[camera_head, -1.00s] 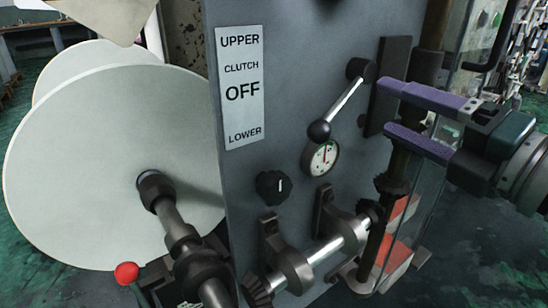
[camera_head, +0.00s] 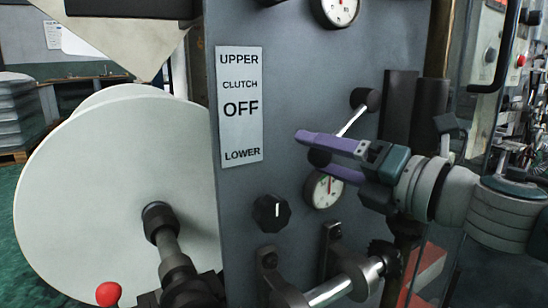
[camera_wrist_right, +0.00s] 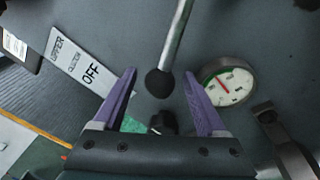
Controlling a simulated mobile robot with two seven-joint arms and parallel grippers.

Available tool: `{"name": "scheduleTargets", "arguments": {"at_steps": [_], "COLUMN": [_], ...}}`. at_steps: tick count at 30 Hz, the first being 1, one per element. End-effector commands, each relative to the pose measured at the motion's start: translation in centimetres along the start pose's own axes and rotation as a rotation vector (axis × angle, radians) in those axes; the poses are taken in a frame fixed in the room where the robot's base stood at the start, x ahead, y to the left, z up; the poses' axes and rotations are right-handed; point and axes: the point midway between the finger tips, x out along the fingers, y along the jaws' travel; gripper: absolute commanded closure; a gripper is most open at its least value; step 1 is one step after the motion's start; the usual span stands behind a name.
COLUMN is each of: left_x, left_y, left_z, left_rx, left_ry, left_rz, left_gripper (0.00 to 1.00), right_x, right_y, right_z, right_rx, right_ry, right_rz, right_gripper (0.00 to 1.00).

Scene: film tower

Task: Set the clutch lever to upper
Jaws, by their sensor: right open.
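The clutch lever is a silver rod (camera_head: 352,120) with a black ball knob (camera_head: 320,158). It slopes down and left from its black pivot (camera_head: 365,98) on the grey panel. My right gripper (camera_head: 311,151) has purple fingers, open above and below the knob; the upper finger partly covers the rod. In the right wrist view, the knob (camera_wrist_right: 159,83) sits between the two open fingertips, with a gap on each side. The white label plate (camera_head: 240,130) reads UPPER at the top, CLUTCH OFF in the middle and LOWER at the bottom. My left gripper is not in view.
A round gauge (camera_head: 323,189) sits just below the knob, and a black dial knob (camera_head: 270,213) is lower left. A shaft (camera_head: 333,290) runs along the bottom. A large pale disc (camera_head: 110,190) and a red ball (camera_head: 108,294) are at the left.

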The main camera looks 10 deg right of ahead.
Motion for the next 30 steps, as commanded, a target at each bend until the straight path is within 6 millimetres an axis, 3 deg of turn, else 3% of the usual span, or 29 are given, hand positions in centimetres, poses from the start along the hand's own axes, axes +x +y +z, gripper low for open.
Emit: {"name": "scheduleTargets", "arguments": {"at_steps": [12, 30], "left_x": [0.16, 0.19], "left_y": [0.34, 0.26], "left_z": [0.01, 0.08], "left_rx": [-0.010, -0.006], "left_ry": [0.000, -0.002], "left_rz": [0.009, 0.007], "left_gripper": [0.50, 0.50], "right_x": [0.76, 0.72], "right_y": [0.05, 0.04], "right_z": [0.00, 0.02], "right_rx": [-0.001, 0.000], "right_ry": [0.000, 0.000], "right_rz": [0.000, 0.000], "right_gripper": [0.28, 0.96]}}
